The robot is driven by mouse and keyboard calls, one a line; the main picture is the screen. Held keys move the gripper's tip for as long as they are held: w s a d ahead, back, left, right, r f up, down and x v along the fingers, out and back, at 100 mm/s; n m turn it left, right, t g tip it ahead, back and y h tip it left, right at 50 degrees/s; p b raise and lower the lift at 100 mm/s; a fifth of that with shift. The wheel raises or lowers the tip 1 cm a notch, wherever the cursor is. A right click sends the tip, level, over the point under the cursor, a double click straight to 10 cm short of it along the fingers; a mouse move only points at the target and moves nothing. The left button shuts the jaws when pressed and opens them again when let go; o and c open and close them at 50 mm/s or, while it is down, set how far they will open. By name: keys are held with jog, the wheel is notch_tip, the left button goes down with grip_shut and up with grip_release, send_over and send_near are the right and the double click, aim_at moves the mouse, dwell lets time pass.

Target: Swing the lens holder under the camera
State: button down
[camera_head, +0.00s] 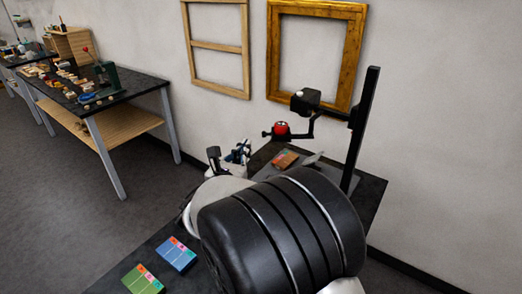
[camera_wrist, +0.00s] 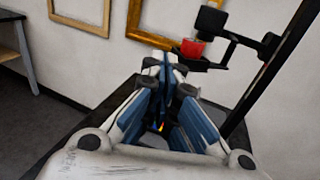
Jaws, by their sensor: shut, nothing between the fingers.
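The camera (camera_head: 305,101) is a black block on an arm from a tall black column (camera_head: 360,130); it also shows in the wrist view (camera_wrist: 211,20). The lens holder, with a red round lens part (camera_head: 281,129) on a black jointed arm, hangs lower and to the left of the camera. In the wrist view the red part (camera_wrist: 192,47) is below and slightly left of the camera. My gripper (camera_head: 238,152) is left of the holder. In the wrist view its fingertips (camera_wrist: 166,66) are shut and empty, close to the red part; I cannot tell whether they touch.
An orange-brown fragment (camera_head: 286,159) lies on the stand's base. Blue (camera_head: 176,254) and green (camera_head: 143,280) cards lie on the dark table's near left. Picture frames (camera_head: 357,50) hang behind. A cluttered workbench (camera_head: 150,84) stands at left. My black arm hides much of the table.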

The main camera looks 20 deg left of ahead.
jog(key=s+d+f+n+g+y, duration=0.2)
jog(key=s+d+f, duration=0.1)
jog(key=s+d, duration=0.15)
jog(key=r+b+x, duration=0.2)
jog(key=b+x, duration=0.1)
jog(key=x, duration=1.1)
jog(key=shift+w+f, duration=0.2)
jog(key=shift+w, duration=0.15)
jog(key=shift+a, duration=0.15)
